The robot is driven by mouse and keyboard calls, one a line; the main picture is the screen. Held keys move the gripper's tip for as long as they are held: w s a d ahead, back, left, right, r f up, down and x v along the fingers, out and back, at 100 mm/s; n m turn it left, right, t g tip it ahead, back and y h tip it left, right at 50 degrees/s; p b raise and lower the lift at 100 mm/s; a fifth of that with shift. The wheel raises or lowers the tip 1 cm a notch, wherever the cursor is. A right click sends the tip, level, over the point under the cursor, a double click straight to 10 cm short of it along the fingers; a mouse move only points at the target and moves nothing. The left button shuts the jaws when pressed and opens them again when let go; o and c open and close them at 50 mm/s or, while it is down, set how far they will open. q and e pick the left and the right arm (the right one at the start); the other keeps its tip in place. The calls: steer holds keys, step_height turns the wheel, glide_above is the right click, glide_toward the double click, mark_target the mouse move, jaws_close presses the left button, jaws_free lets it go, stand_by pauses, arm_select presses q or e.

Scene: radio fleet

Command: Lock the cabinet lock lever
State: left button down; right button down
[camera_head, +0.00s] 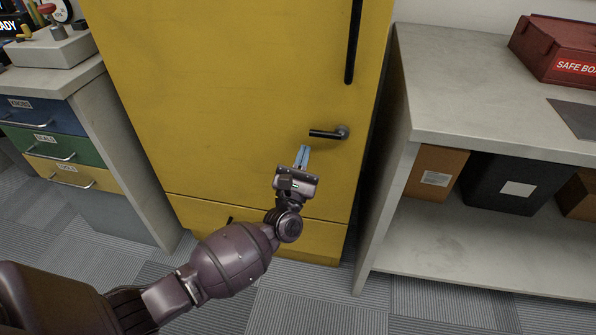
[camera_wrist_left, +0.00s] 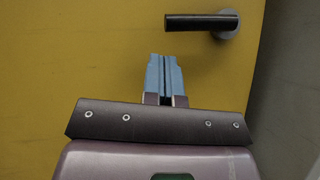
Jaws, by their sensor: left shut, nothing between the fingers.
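The yellow cabinet (camera_head: 230,90) stands in the middle of the head view with its door closed. Its lock lever (camera_head: 325,134) is a short black handle on a grey round base near the door's right edge. The lever lies about horizontal and points left from its base. It also shows at the top of the left wrist view (camera_wrist_left: 198,22). My left gripper (camera_head: 303,150) is just below the lever, apart from it in the picture. Its blue fingers (camera_wrist_left: 163,58) are shut together with nothing between them. My right gripper is not in view.
A grey workbench (camera_head: 470,90) with a red safe box (camera_head: 560,50) stands close on the right, with boxes on its lower shelf. A drawer unit (camera_head: 60,140) stands on the left. A long black vertical handle (camera_head: 353,40) is above the lever. Carpet is open in front.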

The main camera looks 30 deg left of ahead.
arm_select(q)
steer(key=shift+w+d+r, duration=0.1)
steer(key=shift+w+r, duration=0.05)
steer(key=shift+r, duration=0.9)
steer(key=shift+r, duration=0.1)
